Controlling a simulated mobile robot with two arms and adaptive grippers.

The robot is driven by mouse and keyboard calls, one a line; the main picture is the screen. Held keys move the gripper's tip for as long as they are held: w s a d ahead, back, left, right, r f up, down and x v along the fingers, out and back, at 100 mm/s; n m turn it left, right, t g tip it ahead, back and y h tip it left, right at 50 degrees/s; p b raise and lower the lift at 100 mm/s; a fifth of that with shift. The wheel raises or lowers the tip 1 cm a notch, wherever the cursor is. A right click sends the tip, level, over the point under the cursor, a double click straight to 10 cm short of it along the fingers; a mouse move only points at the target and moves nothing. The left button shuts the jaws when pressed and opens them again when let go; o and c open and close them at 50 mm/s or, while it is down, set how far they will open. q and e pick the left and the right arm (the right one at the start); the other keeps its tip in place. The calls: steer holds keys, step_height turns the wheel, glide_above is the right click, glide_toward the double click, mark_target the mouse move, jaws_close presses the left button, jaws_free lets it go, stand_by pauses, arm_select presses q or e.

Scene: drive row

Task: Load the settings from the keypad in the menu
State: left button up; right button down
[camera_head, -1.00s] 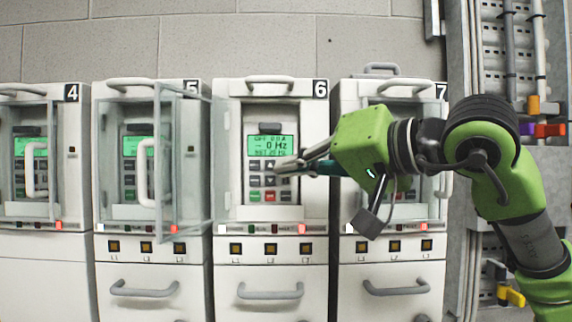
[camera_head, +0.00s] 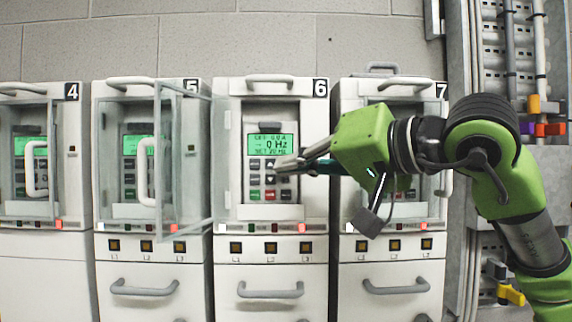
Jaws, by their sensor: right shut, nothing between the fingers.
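The keypad (camera_head: 270,162) of drive unit 6 sits in an open recess. Its green screen (camera_head: 271,145) shows "0 Hz" in the middle line with small, blurred text above and below. Below it are grey keys and a bottom row with a green key (camera_head: 254,195) and a red key (camera_head: 270,195). My right gripper (camera_head: 280,168) is shut and empty. Its fingertips are at the right part of the keypad and hide some of the grey keys there. I cannot tell whether they touch a key. My left gripper is not in view.
Unit 4 (camera_head: 40,240) stands far left, and unit 7 (camera_head: 392,250) is partly behind my right arm. A metal cable panel (camera_head: 492,60) is at the right.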

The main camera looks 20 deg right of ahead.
steer(key=shift+w, duration=0.15)
steer(key=shift+w+d, duration=0.1)
steer(key=shift+w, duration=0.2)
steer(key=shift+w+d+p, duration=0.15)
steer(key=shift+w+p, duration=0.2)
steer(key=shift+w, duration=0.05)
stand_by(0.7)
stand_by(0.4)
steer(key=shift+s+a, duration=0.25)
steer(key=shift+s, duration=0.6)
steer(key=shift+w+a, duration=0.3)
steer(key=shift+a, duration=0.55)
steer(key=shift+w+a, duration=0.15)
steer(key=shift+a, duration=0.3)
